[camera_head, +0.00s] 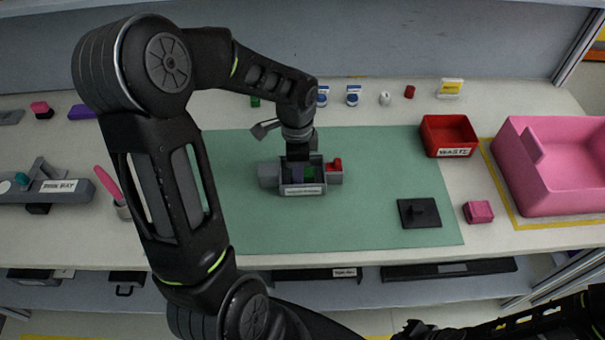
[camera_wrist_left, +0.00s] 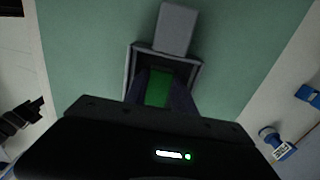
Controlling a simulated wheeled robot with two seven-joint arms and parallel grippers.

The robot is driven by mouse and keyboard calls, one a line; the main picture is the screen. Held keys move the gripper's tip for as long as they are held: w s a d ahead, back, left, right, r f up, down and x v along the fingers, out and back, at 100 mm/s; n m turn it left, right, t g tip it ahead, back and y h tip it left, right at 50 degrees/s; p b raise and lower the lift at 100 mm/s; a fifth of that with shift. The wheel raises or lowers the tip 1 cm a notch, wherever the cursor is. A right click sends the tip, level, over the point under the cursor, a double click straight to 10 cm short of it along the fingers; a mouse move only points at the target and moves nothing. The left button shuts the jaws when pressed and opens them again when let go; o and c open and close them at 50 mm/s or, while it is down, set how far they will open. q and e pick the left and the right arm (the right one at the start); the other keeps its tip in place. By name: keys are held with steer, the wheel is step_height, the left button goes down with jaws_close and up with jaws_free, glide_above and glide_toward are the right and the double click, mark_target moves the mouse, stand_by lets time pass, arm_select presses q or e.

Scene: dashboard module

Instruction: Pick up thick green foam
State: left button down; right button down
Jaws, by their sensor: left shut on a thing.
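The green foam (camera_wrist_left: 158,88) sits inside a small grey open box (camera_head: 303,189) on the green mat.
A large pink tub (camera_head: 555,170) stands at the far right. The green mat (camera_head: 370,160) is mostly clear around the box.

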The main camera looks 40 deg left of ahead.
arm_select(q)
steer(key=shift+r, duration=0.1)
step_height(320, 180, up, 10)
steer(key=b, duration=0.1)
stand_by(0.5)
